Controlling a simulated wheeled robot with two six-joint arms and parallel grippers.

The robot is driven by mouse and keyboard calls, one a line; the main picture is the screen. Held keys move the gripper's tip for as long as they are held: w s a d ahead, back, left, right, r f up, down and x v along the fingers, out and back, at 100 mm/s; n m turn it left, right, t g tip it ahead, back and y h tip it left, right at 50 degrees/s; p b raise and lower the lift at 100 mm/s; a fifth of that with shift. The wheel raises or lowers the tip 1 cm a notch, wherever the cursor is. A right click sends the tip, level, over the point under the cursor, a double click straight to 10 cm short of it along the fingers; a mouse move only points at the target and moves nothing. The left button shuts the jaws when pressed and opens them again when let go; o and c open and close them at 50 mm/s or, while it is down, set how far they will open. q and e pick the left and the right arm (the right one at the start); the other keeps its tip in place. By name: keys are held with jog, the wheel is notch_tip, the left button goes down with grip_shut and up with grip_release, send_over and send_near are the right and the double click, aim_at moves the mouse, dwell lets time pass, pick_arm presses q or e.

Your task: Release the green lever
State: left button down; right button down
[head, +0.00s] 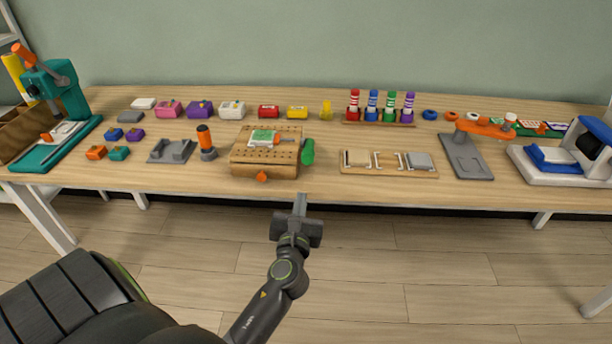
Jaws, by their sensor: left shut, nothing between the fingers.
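The green lever (307,151) is at the right side of a wooden pegboard block (250,160) near the front edge of the table. It looks roughly upright, with its rounded end low. A white and green piece (263,137) lies on top of the block, and an orange knob (262,177) is on its front. My left gripper (300,203) is shut and empty. It shows just below the block and lever in the head view, by the table's front edge, apart from the lever. My right gripper is out of view.
An orange-topped post (205,142) and a grey cradle (171,151) stand left of the block. A wooden tray (388,170) lies to the right. Coloured boxes and a marker rack (379,124) stand behind. Bare table (326,150) lies just right of the lever.

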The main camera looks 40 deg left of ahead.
aim_at(305, 182)
pick_arm(q)
jog(key=x, duration=0.9)
jog(key=shift+f, duration=0.1)
jog(key=shift+w+a, duration=0.3)
jog(key=shift+w, duration=0.2)
jog(key=shift+r+p, duration=0.45)
jog(key=shift+p, duration=0.45)
